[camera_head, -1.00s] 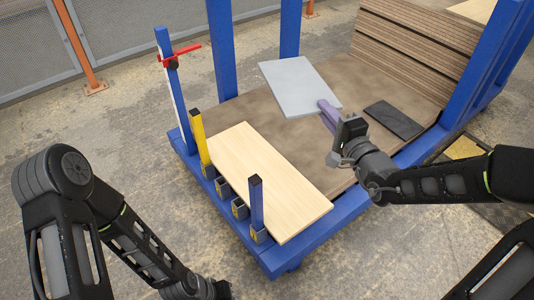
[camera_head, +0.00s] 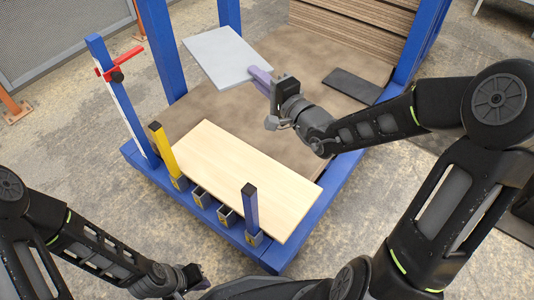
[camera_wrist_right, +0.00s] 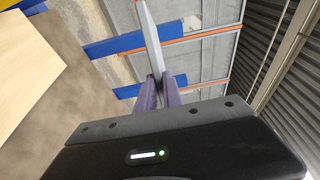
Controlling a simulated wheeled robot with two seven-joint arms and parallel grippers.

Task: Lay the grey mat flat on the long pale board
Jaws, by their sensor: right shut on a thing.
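The grey mat (camera_head: 229,55) is a light grey, flat, stiff-looking sheet held out in the air, near the blue posts at the back of the platform. My right gripper (camera_head: 262,79) has purple fingers and is shut on the mat's near right edge. In the right wrist view, the mat (camera_wrist_right: 150,35) shows edge-on between the fingers (camera_wrist_right: 158,90). The long pale board (camera_head: 245,180) lies on the platform's near side, apart from the mat, with its top bare. My left gripper (camera_head: 198,281) is low at the bottom left, away from both; its fingers are unclear.
A yellow post (camera_head: 163,150) and a short blue post (camera_head: 250,208) stand along the board's near edge. A tall blue post with a red clamp (camera_head: 118,68) stands left. A dark slab (camera_head: 352,86) lies right of the mat. Stacked brown sheets (camera_head: 350,28) are behind.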

